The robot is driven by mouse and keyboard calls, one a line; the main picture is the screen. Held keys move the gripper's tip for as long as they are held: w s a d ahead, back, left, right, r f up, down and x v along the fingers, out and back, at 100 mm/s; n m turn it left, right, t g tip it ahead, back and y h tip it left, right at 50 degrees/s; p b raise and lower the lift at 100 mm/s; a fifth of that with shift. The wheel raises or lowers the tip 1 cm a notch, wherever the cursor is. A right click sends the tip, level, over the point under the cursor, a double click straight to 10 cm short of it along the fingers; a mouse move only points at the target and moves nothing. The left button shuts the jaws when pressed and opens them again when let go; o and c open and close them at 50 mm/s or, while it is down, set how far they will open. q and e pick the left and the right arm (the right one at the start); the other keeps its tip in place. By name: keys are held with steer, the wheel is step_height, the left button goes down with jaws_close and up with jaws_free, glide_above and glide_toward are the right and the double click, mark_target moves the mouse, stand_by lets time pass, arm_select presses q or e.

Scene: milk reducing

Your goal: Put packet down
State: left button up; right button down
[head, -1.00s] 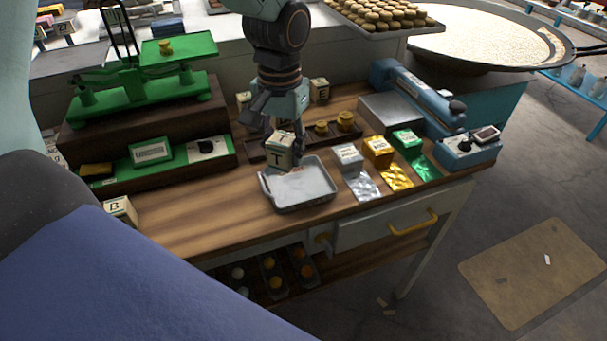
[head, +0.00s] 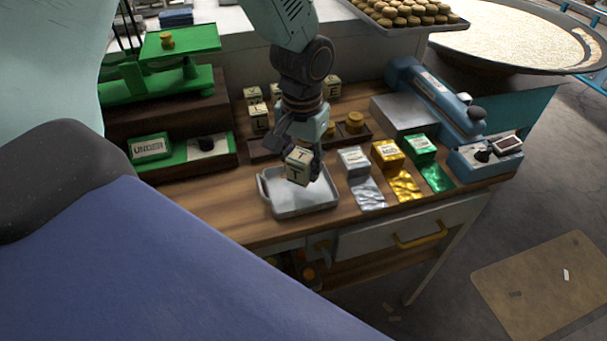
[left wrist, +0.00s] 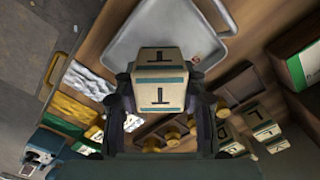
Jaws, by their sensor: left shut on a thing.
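A cream packet (head: 298,165) marked with a T is held by my left gripper (head: 310,150), which is shut on it. The packet appears over the grey metal tray (head: 305,205) in the head view; the gap beneath it is hard to judge. In the left wrist view the packet (left wrist: 159,80) sits between the fingers, showing T faces and a teal band. My right gripper is not in view.
Silver (head: 353,160), gold (head: 387,153) and green (head: 421,148) boxes with foil sheets stand right of the tray. A green scale (head: 165,88) stands at the back left. Several lettered packets (head: 254,95) stand behind my gripper. Bare wood (head: 210,205) shows left of the tray.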

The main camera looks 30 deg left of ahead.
mark_target(301, 177)
arm_select(q)
steer(key=f, duration=0.3)
steer(key=shift+s+a+f, duration=0.2)
steer(key=shift+a, duration=0.2)
steer(key=shift+f, duration=0.15)
steer(key=shift+w+d, duration=0.25)
steer(key=shift+f, duration=0.1)
steer(key=o, duration=1.3)
steer(key=shift+s+a, duration=0.1)
steer(key=shift+a, duration=0.05)
step_height(301, 177, up, 12)
steer(key=shift+r+p, duration=0.15)
steer(key=shift+p, duration=0.2)
